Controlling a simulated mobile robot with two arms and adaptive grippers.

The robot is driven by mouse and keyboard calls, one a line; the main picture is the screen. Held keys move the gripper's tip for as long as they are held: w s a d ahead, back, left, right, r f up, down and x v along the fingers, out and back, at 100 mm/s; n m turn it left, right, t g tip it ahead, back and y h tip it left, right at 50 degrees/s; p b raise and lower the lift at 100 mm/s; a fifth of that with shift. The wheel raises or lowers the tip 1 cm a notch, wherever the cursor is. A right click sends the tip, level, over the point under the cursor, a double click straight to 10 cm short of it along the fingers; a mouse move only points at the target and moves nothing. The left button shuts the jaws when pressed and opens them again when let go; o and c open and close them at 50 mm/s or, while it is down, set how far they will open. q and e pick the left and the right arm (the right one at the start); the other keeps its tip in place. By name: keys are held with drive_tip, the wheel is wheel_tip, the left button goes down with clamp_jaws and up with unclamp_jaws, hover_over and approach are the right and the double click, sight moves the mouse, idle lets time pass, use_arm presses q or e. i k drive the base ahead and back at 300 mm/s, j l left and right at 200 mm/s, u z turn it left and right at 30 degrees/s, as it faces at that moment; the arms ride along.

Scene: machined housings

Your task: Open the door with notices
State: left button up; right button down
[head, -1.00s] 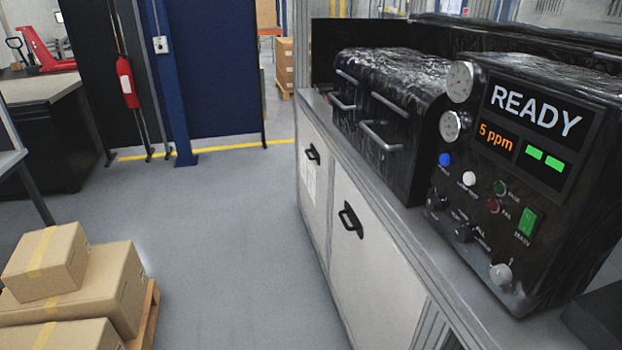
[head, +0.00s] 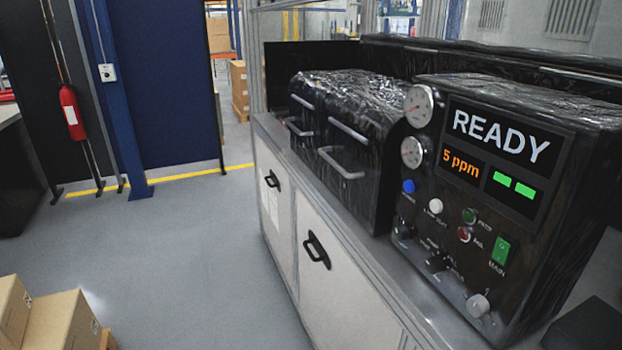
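The cabinet under the bench has two pale doors with black handles in the head view. The farther door (head: 282,234) has a white notice sheet (head: 270,212) on it, and its black handle (head: 272,180) sits near the top. The nearer door (head: 340,290) shows no notice on its visible part, and its handle (head: 317,250) is also black. Both doors look shut. Neither of my grippers is in view.
A black control unit (head: 475,200) with a READY display and a black machine with handles (head: 350,130) stand on the bench top. Cardboard boxes (head: 60,325) are at the lower left. The grey floor (head: 190,250) before the doors is clear.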

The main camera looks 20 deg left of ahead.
sight(273, 181)
drive_tip(key=i+j+z, duration=0.3)
drive_tip(key=j, duration=0.3)
drive_tip(key=i+j+z, duration=0.3)
drive_tip(key=j, duration=0.35)
drive_tip(key=i+j+z, duration=0.15)
drive_tip(key=j, duration=0.2)
